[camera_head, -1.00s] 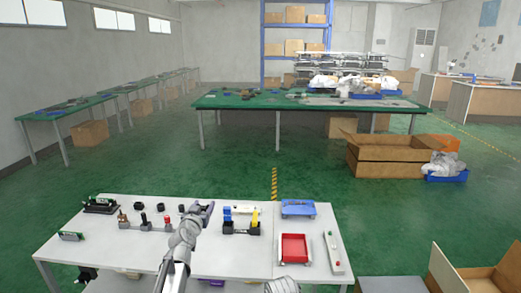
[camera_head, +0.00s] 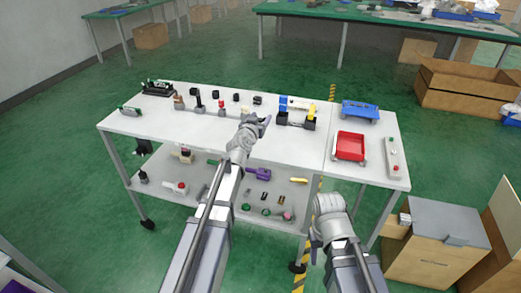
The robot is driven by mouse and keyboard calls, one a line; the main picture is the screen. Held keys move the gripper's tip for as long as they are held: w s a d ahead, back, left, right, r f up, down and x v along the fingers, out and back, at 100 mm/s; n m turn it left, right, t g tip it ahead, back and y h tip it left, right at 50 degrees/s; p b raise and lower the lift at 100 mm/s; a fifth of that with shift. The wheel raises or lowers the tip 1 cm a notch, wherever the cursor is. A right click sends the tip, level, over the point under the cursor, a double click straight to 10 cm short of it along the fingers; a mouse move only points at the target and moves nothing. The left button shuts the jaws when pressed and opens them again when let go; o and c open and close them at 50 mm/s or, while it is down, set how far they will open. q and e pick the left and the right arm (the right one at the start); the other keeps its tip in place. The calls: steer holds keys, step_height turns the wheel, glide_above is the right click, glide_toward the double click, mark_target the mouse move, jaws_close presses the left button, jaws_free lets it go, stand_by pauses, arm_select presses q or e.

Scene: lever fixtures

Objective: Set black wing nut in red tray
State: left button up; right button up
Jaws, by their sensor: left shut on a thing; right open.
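The red tray (camera_head: 349,147) stands on the right part of the white table, with its open side up. My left gripper (camera_head: 264,121) is over the middle of the table, left of the tray. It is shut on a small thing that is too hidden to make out. Small black pieces stand in a row behind it: one at the left (camera_head: 221,93), one in the middle (camera_head: 237,97) and one at the right (camera_head: 258,100). I cannot tell whether any of these is a wing nut. My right gripper (camera_head: 316,228) is open, low in front of the table's right part.
A blue tray-like cart (camera_head: 360,110) stands behind the red tray, and a grey strip with a red button (camera_head: 393,158) lies right of it. A black holder with yellow and blue parts (camera_head: 296,117) stands between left gripper and tray. A lower shelf (camera_head: 225,185) holds several tools.

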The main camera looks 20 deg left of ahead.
mark_target(260, 143)
arm_select(q)
step_height(260, 143, down, 10)
steer(key=b, duration=0.9)
steer(key=shift+r+b, duration=0.25)
steer(key=shift+b, duration=0.05)
steer(key=shift+f, duration=0.2)
steer(key=o, duration=1.3)
